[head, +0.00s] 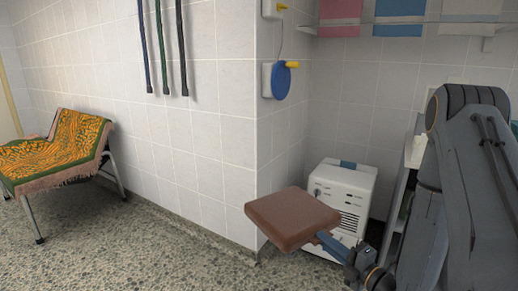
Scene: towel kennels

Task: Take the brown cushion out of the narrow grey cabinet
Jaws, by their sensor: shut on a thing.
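The brown cushion (292,216) is a flat square pad, held up in the air near the lower middle of the head view. My gripper (327,240) is shut on the cushion's right front edge. The cushion is tilted a little and appears in front of a white boxy unit and the wall corner. A grey cabinet or shelf unit (399,187) shows only as a narrow strip at the right, mostly hidden behind my arm. The cushion is apart from it in the picture.
The white unit (349,187) stands on the floor behind the cushion. A bed (62,150) with an orange and green cover stands at the left. Leads (163,50) hang on the wall. A shelf (410,18) with folded towels is at the top right. The speckled floor (130,235) at left is clear.

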